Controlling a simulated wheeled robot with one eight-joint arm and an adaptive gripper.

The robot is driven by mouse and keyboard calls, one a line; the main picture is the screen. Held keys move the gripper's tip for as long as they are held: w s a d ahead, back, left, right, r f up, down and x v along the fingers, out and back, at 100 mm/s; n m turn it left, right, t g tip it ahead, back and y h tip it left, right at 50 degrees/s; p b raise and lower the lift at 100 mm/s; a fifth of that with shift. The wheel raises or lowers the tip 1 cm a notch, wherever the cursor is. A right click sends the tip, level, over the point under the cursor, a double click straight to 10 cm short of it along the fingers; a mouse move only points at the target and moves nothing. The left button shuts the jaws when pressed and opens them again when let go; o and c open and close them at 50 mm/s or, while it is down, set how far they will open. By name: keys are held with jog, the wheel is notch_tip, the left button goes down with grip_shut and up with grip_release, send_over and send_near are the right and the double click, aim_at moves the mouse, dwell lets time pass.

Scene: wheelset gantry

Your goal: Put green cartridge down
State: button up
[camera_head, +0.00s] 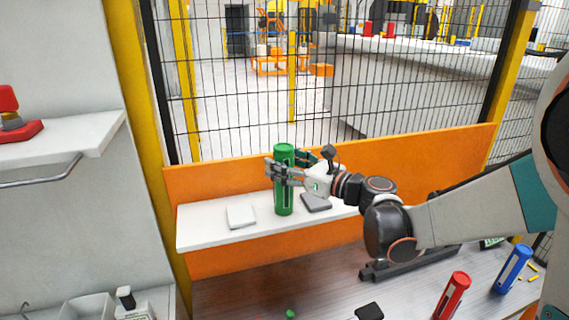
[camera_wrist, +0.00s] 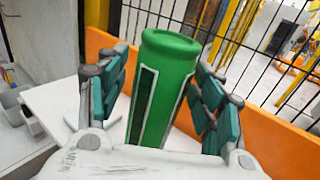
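The green cartridge (camera_head: 284,180) is upright, its base at the white shelf (camera_head: 206,238) on the orange panel. In the wrist view the green cartridge (camera_wrist: 163,95) stands between the two padded fingers of my gripper (camera_wrist: 162,75). A gap shows between the cartridge and the left finger, and the right finger is close beside it but looks apart. The fingers look open around the cartridge. In the head view my gripper (camera_head: 288,172) reaches in from the right at the cartridge's upper half. The far side of the cartridge is hidden.
A white square pad (camera_head: 240,216) lies left of the cartridge and a grey pad (camera_head: 316,202) right of it. A red cartridge (camera_head: 453,296) and a blue cartridge (camera_head: 513,269) stand on the lower table. A wire fence (camera_head: 240,90) rises behind the shelf.

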jog(key=shift+r, duration=0.1)
jog(key=shift+s+d, duration=0.1)
jog(key=shift+d, duration=0.05)
jog(key=v, duration=1.1)
jog(key=shift+s+d, duration=0.2)
jog(key=shift+d, duration=0.05)
